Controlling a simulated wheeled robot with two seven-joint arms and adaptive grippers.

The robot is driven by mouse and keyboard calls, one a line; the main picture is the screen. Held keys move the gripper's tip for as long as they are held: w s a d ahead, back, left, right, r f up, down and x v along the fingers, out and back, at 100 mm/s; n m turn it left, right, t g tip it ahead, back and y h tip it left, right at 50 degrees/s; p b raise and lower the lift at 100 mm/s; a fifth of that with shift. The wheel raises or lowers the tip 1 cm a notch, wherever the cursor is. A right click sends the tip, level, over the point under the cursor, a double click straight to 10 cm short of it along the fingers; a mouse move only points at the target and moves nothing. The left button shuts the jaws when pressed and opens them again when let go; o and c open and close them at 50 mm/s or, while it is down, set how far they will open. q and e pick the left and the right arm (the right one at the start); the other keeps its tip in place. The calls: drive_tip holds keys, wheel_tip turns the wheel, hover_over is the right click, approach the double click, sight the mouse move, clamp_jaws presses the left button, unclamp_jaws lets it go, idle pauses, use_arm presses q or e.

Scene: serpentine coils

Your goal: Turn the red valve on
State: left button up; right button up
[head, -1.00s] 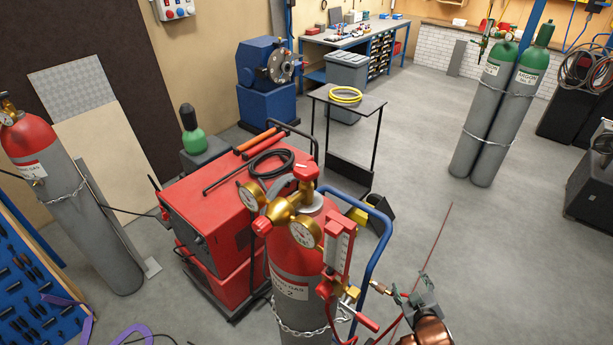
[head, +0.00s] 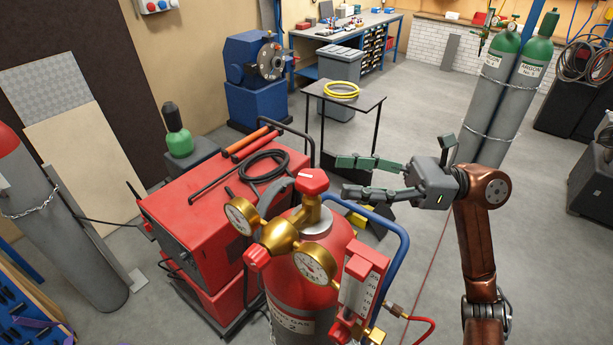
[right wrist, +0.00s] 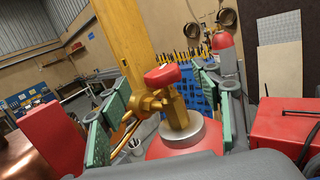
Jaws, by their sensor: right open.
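The red valve (head: 312,182) is a red knob on top of the brass fitting of a red gas cylinder (head: 330,240). Two round gauges sit on the brass regulator (head: 280,236) beside it. My right gripper (head: 342,176) is open, reaching in from the right with its fingers pointing left toward the valve, a little short of it. In the right wrist view the red valve (right wrist: 162,77) and its brass stem show between the two green-padded fingers (right wrist: 165,105), beyond the tips or level with them; I cannot tell which. My left gripper is not in view.
A red welding machine (head: 215,215) with a coiled black cable stands left of the cylinder. A flowmeter (head: 358,285) and a blue cart handle (head: 395,255) are close below my right gripper. Open floor lies to the right.

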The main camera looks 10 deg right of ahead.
sight(311, 177)
drive_tip(key=shift+n+h, duration=0.4)
drive_tip(key=shift+h, duration=0.2)
drive_tip(key=x, duration=0.2)
drive_tip(key=p+x, duration=0.1)
drive_tip(key=x, duration=0.1)
drive_tip(key=p+x, duration=0.1)
drive_tip(key=x, duration=0.1)
drive_tip(key=shift+a+f, duration=0.35)
drive_tip(key=shift+f, duration=0.05)
drive_tip(key=shift+a+p, duration=0.25)
drive_tip(key=shift+p, duration=0.1)
drive_tip(key=shift+a+f, duration=0.1)
drive_tip(key=shift+a, duration=0.05)
